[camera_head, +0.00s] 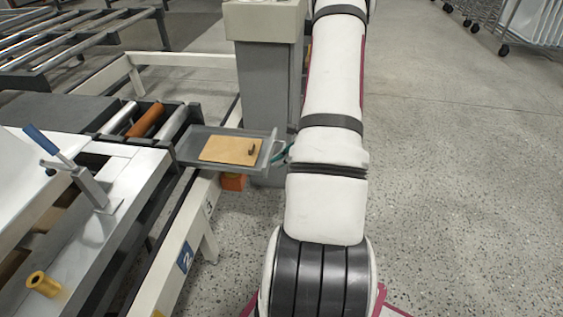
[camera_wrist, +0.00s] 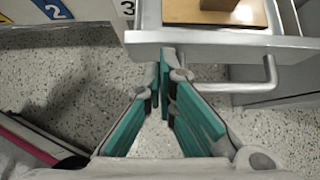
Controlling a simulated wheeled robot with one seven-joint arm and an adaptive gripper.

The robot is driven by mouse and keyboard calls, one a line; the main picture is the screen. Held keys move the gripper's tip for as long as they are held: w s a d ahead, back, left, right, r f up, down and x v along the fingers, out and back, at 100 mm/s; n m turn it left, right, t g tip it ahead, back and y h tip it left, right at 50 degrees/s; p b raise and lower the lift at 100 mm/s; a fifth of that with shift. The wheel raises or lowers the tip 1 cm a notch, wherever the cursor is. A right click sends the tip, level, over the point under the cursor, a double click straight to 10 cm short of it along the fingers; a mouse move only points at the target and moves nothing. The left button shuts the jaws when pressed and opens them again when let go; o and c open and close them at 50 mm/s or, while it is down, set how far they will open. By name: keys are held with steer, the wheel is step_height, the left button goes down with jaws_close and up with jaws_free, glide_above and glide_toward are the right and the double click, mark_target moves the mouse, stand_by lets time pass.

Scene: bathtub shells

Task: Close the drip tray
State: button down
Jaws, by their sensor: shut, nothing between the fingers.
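The drip tray (camera_head: 188,151) is a shallow grey tray sticking out to the right from the end of the roller line. A brown flat piece (camera_head: 230,150) with a small dark object (camera_head: 252,148) lies in it. Its front wall (camera_wrist: 225,45) and bar handle (camera_wrist: 238,88) show in the wrist view. My gripper (camera_wrist: 161,82) is shut and empty, its teal fingers meeting in front of the tray's front wall, by the left end of the handle. I cannot tell whether they touch. In the head view my arm hides most of the gripper.
A grey pedestal (camera_head: 268,90) stands behind the tray.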

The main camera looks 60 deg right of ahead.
steer(key=b, duration=0.2)
glide_toward(197, 152)
steer(key=a+f, duration=0.1)
steer(key=a, duration=0.1)
steer(key=w+a, duration=0.1)
steer(key=w+a+f, duration=0.1)
steer(key=a, duration=0.1)
steer(key=shift+w+a+f, duration=0.2)
steer(key=shift+a+f, duration=0.1)
steer(key=shift+f, duration=0.05)
steer(key=shift+w+a, duration=0.15)
steer(key=shift+w, duration=0.2)
steer(key=shift+w+r, duration=0.1)
steer(key=shift+r, duration=0.05)
